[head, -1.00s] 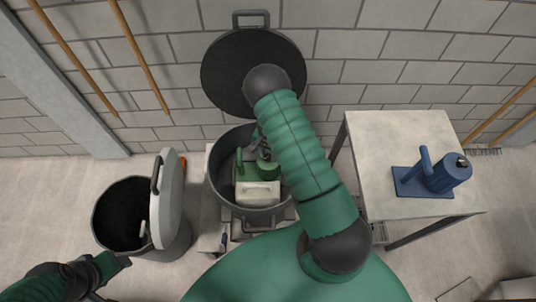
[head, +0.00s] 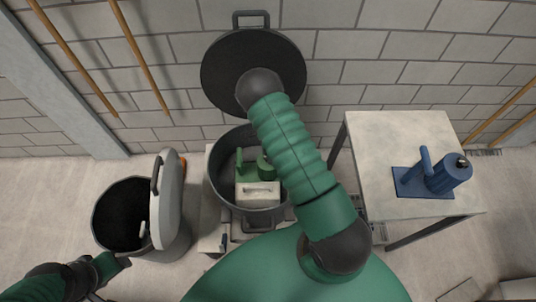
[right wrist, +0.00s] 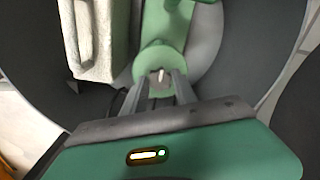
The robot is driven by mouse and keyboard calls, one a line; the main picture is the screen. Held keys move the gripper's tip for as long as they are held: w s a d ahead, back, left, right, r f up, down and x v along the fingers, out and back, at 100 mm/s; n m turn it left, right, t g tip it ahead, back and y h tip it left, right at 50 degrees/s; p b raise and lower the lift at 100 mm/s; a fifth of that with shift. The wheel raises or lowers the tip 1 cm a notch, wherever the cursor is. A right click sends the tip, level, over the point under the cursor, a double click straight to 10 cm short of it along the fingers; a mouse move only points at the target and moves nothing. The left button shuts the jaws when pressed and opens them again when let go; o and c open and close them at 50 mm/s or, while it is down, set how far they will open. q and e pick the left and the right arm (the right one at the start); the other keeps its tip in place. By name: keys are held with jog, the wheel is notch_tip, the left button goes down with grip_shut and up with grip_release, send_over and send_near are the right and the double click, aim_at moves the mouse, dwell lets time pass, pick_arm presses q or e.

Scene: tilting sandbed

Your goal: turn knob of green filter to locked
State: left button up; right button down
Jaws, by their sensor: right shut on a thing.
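The green filter (head: 265,167) stands inside a dark round pot (head: 216,180), partly hidden by my right arm in the head view. The right wrist view shows its green body (right wrist: 160,22) and a round end with a small pale knob (right wrist: 162,76). My right gripper (right wrist: 160,84) has its two grey fingers on either side of this knob, shut on it. In the head view its fingers are hidden behind my arm. My left gripper (head: 104,284) is at the lower left, away from the filter; its fingers are too unclear to read.
A pale box with a handle (head: 258,196) sits in the pot beside the filter. The pot's dark lid (head: 222,70) stands open behind. A dark bin (head: 110,215) with a raised grey lid is left. A blue device (head: 440,178) stands on a table (head: 385,135) at right.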

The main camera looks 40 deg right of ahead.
dwell(0.4)
jog(key=c, duration=1)
grip_release()
notch_tip(320, 180, up, 17)
jog(key=p, duration=0.1)
jog(key=shift+f, duration=0.15)
jog(key=s+a+r+n+t, duration=0.1)
jog(key=s+a+r+n, duration=0.4)
jog(key=a+n, duration=0.4)
jog(key=s+a+r+n+t, duration=0.1)
jog(key=s+a+r+n, duration=0.4)
jog(key=a+n, duration=0.4)
jog(key=r+n, duration=0.1)
jog(key=n, duration=0.2)
jog(key=shift+n+t, duration=0.3)
